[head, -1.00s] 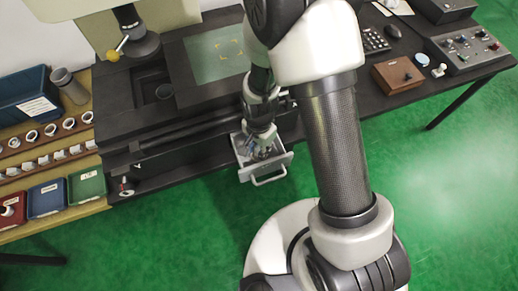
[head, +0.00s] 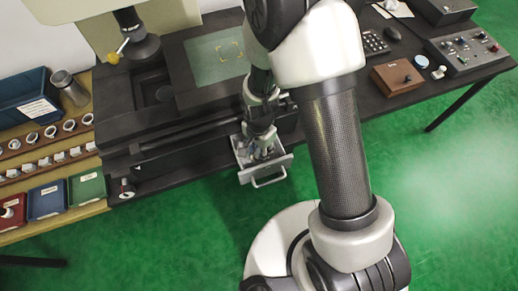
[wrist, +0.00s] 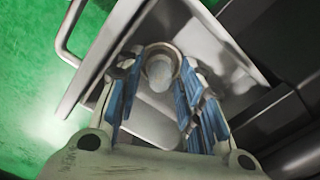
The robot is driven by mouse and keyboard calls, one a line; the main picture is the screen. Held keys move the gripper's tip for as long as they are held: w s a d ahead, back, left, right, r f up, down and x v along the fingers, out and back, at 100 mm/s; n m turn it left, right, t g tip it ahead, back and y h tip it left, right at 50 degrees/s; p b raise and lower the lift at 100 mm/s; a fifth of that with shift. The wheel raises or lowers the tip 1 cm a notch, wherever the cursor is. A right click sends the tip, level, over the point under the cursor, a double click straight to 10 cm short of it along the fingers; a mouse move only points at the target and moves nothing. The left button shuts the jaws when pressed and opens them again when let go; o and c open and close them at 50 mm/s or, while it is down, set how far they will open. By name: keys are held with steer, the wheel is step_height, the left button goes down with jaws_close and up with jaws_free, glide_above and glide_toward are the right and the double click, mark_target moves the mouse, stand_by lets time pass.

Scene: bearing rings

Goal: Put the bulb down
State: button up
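The bulb (wrist: 160,75) is a pale rounded piece with a greyish ring around it, seen in the wrist view between the fingertips. My gripper (wrist: 159,83) has blue finger pads on both sides of the bulb and looks shut on it. In the head view my gripper (head: 262,148) points down into an open grey metal drawer (head: 283,164) at the bench front. The drawer (wrist: 92,82) also lies under the bulb in the wrist view. I cannot tell whether the bulb touches its floor. The bulb is not clear in the head view.
The drawer's handle (head: 269,182) sticks out over the green floor (head: 200,235). Its walls stand close around my gripper. The dark machine bench (head: 190,125) is behind. Red, blue and green bins (head: 47,199) and a row of rings (head: 50,130) are at left.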

step_height(320, 180, up, 12)
steer(key=p, duration=0.4)
step_height(320, 180, up, 15)
steer(key=n+t, duration=0.2)
steer(key=n, duration=0.2)
glide_above(259, 150)
steer(key=s+d, duration=0.2)
steer(key=d, duration=0.3)
steer(key=s+d+r+n+t, duration=0.2)
steer(key=s+d+r+n, duration=0.3)
steer(key=s+r, duration=0.5)
steer(key=shift+s+d+r+t, duration=0.3)
steer(key=shift+s+d+r, duration=0.15)
steer(key=shift+s, duration=0.3)
